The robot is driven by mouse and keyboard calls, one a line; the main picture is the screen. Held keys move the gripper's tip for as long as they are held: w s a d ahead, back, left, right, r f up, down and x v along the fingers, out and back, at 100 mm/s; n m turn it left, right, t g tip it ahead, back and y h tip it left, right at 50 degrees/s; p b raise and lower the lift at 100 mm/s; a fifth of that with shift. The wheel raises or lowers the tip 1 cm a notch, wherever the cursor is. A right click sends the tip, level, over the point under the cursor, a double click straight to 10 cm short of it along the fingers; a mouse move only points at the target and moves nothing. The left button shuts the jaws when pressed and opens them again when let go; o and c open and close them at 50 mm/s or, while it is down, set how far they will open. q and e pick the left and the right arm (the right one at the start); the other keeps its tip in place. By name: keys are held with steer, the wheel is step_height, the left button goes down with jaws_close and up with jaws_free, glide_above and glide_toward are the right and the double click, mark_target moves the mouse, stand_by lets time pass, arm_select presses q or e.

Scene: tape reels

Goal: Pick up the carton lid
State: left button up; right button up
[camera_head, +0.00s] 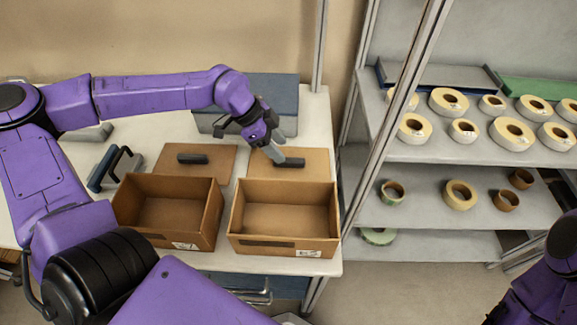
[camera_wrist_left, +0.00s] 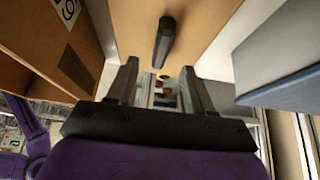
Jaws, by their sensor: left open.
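Two flat brown carton lids with dark bar handles lie on the table behind two open cartons. The right lid (camera_head: 315,160) is behind the right carton (camera_head: 282,248), and the left lid (camera_head: 222,160) is behind the left carton (camera_head: 165,236). My left gripper (camera_head: 277,147) is open and empty by the right lid's handle (camera_head: 290,163). In the left wrist view the handle (camera_wrist_left: 165,40) lies ahead of the spread fingers (camera_wrist_left: 160,88), apart from them, on the brown lid (camera_wrist_left: 207,25). My right gripper is out of view; only part of that arm shows at lower right.
A blue-grey box (camera_head: 273,92) stands behind the lids, close to my left wrist. A dark-handled tool (camera_head: 115,167) lies at the table's left. A grey shelf (camera_head: 450,148) on the right holds several tape reels. A metal post (camera_head: 395,110) separates it from the table.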

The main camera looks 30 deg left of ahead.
mark_target(288, 158)
arm_select(q)
steer(key=p+x, duration=0.1)
steer(key=x, duration=0.3)
steer(key=shift+a+f, duration=0.1)
steer(key=shift+f, duration=0.15)
steer(key=shift+w+d+f, duration=0.15)
steer(key=shift+d+f, duration=0.1)
steer(key=shift+f, duration=0.1)
jaws_close()
steer(key=shift+r, duration=0.15)
